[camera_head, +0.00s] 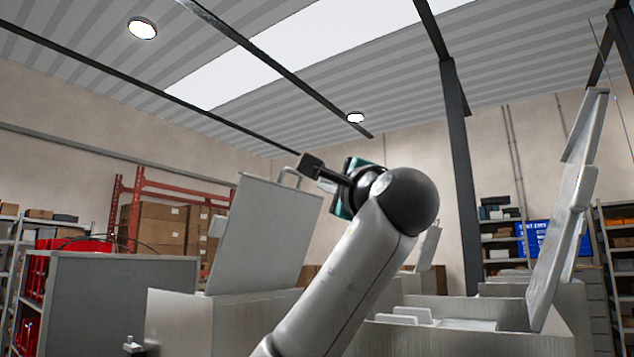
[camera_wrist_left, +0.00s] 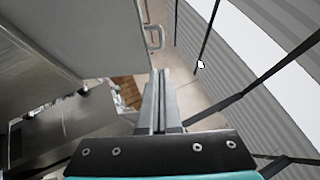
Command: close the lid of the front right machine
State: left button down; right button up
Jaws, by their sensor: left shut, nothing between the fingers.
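The nearest machine on the right (camera_head: 480,341) is a pale box. Its lid (camera_head: 566,235) stands up, tilted, along its right side. Another machine (camera_head: 205,325) stands left of my arm, with its flat grey lid (camera_head: 262,236) raised and leaning back. A bar handle (camera_head: 291,176) sits on that lid's upper edge. My left gripper (camera_head: 312,165) is shut and empty, raised near this handle in the head view. In the left wrist view the closed fingers (camera_wrist_left: 161,95) are right of a raised lid (camera_wrist_left: 85,30) with a handle (camera_wrist_left: 156,38); contact is not visible. My right gripper is not in view.
A grey cabinet (camera_head: 115,300) stands at the left, and red racks with boxes (camera_head: 160,225) behind it. A dark post (camera_head: 461,180) rises behind the machines. Another small raised lid (camera_head: 429,247) shows behind my arm. Open air lies above the machines.

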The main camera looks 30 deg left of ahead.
pick_arm(q)
jog(key=s+a+p+x, duration=0.1)
jog(key=p+x, duration=0.4)
jog(key=x, duration=0.7)
jog(key=shift+s+a+r, duration=0.2)
jog(key=shift+s+a, duration=0.2)
jog(key=shift+s, duration=0.25)
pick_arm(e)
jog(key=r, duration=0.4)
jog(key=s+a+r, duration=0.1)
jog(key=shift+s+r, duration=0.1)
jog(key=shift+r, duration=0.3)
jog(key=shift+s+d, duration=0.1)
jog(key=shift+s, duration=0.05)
pick_arm(q)
jog(key=shift+s, duration=0.1)
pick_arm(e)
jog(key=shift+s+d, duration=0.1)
